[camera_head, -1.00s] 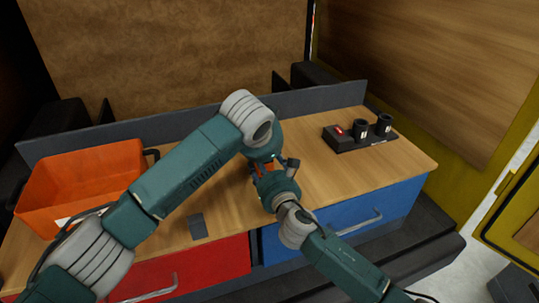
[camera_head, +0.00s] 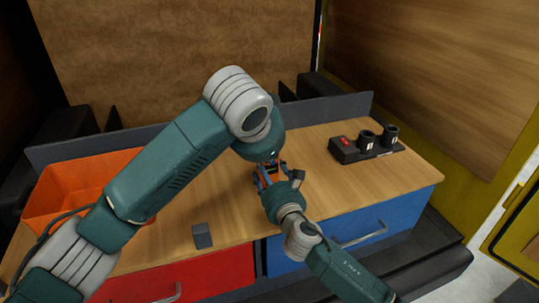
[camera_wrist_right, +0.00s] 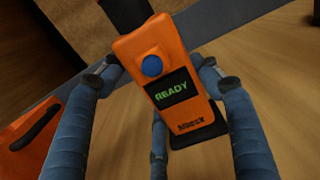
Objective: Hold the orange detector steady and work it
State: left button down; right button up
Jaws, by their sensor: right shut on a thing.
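The orange detector (camera_wrist_right: 165,75) shows in the right wrist view, tilted, with a round blue button (camera_wrist_right: 151,66) and a dark screen (camera_wrist_right: 172,92) reading "READY" in green. My right gripper (camera_wrist_right: 160,68) is shut on it, its blue fingers on both sides of the body. In the head view only a small orange piece of the detector (camera_head: 272,164) shows between the fingers of my right gripper (camera_head: 269,173), above the bench. My left arm's wrist is just above and behind it; the left gripper is hidden behind that wrist.
An orange bin (camera_head: 60,190) stands at the bench's left, partly behind my left arm. A small grey block (camera_head: 202,235) is near the front edge. A black holder (camera_head: 345,152) with two dark cups stands at the right. The wooden top (camera_head: 350,185) before it is clear.

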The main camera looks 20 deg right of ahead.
jog(key=shift+f, duration=0.1)
jog(key=o, duration=1.7)
jog(key=shift+c, duration=0.2)
